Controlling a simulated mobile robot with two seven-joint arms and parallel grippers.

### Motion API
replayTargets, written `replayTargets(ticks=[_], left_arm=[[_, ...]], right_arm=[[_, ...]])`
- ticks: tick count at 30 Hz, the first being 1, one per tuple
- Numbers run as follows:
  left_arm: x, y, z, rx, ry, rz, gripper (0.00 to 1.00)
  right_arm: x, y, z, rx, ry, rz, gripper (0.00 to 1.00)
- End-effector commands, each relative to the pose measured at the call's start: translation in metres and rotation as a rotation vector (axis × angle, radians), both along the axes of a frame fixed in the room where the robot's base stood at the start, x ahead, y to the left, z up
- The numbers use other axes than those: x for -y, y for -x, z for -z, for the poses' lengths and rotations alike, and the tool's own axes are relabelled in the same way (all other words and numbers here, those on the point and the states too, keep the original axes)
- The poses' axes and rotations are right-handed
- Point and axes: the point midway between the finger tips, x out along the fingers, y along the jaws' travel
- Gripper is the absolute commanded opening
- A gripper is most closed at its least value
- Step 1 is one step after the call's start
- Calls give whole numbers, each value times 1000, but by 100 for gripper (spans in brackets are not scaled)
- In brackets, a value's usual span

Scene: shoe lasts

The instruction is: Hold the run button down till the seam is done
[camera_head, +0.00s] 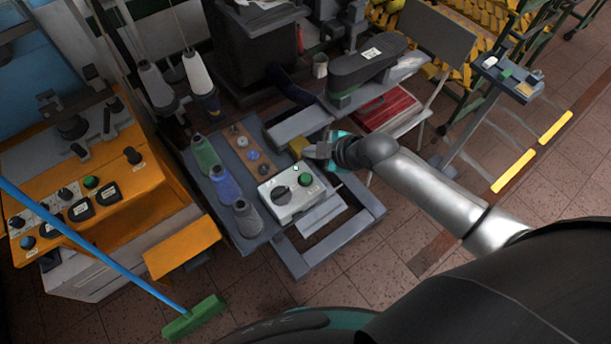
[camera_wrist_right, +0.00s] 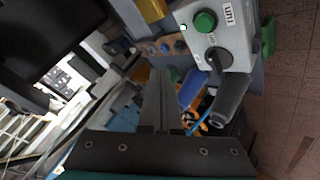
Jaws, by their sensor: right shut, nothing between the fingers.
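A light grey control box (camera_head: 293,196) sits on the grey bench of the machine, with a green button (camera_head: 305,180) and a dark round knob (camera_head: 280,193). In the right wrist view the green button (camera_wrist_right: 205,21) is beside a label reading RUN, and the box face (camera_wrist_right: 235,40) fills the upper right. My right gripper (camera_head: 311,152) is shut and empty, just behind the box and apart from the button. In the right wrist view its closed fingers (camera_wrist_right: 158,75) point past the box's left side. My left gripper is out of view.
Green, blue and grey thread cones (camera_head: 222,185) stand left of the box. A yellow block (camera_head: 299,146) is close to my right gripper. An orange machine (camera_head: 90,180) and a green broom (camera_head: 195,318) are at left. A red stack (camera_head: 386,108) lies behind my arm.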

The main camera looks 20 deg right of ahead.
Motion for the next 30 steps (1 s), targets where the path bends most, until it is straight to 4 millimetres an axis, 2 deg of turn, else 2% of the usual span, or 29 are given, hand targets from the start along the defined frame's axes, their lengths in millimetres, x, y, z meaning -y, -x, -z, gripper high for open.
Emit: replayTargets(ticks=[5, 11, 22, 30], left_arm=[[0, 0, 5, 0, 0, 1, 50], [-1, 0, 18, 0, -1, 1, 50], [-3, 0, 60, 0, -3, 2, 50], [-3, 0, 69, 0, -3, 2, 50]], right_arm=[[0, 0, 9, -2, -2, 2, 0], [0, 1, 32, -2, 0, 3, 0], [0, 0, 77, -1, 1, 2, 0], [0, 0, 88, 0, -1, 1, 0]])
